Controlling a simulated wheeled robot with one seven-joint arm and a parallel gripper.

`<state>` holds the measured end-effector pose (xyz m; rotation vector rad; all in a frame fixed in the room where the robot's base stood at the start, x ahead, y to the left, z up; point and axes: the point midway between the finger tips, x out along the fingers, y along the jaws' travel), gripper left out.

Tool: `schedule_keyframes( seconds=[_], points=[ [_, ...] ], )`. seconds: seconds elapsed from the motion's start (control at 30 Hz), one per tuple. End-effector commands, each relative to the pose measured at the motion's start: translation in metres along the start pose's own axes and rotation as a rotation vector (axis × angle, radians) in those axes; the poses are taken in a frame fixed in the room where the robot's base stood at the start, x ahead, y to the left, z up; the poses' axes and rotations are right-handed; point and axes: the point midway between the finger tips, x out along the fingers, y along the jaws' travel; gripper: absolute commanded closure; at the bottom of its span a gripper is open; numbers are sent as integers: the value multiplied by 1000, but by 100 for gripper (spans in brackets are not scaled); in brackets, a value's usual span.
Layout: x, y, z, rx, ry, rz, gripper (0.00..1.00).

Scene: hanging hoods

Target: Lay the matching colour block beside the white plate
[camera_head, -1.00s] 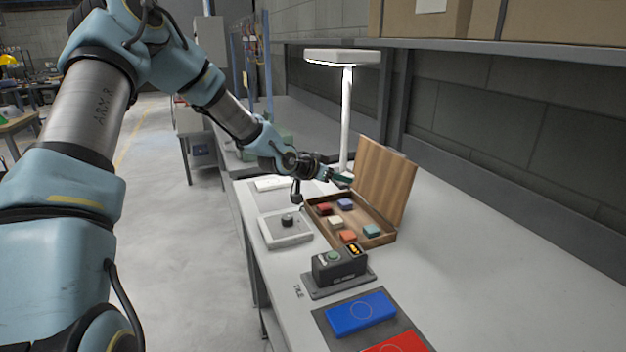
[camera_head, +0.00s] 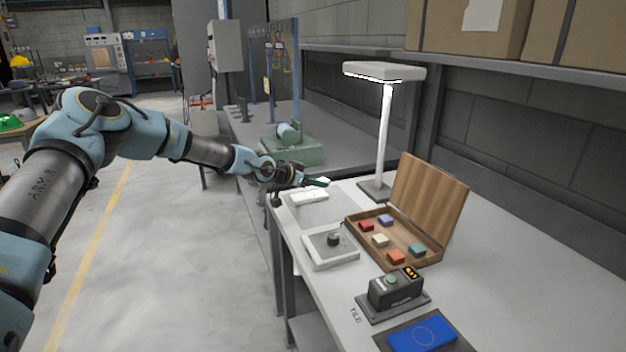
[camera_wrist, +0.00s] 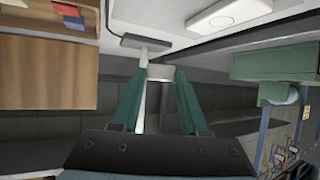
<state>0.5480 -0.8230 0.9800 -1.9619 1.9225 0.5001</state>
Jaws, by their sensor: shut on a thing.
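The white plate (camera_head: 308,195) lies on a grey mat at the far left end of the bench. It also shows at the top of the wrist view (camera_wrist: 228,18), with a ring on its face. My gripper (camera_head: 318,182) hangs above the bench by this plate. The open wooden box (camera_head: 408,254) holds several blocks: red (camera_head: 366,225), purple (camera_head: 386,220), cream (camera_head: 380,240), orange (camera_head: 396,257) and teal (camera_head: 417,250).
A desk lamp (camera_head: 385,130) stands behind the plate, close to my gripper. A button box (camera_head: 395,290) and a blue plate (camera_head: 422,334) are at the front. The bench right of the box is clear.

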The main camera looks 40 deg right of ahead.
Motion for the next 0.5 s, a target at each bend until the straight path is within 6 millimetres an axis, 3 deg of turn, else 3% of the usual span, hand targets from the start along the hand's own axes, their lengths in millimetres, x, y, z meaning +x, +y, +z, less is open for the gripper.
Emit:
schedule_keyframes(
  seconds=[0.5],
  points=[
    [34,0,64,0,1,-1,100]
  ],
)
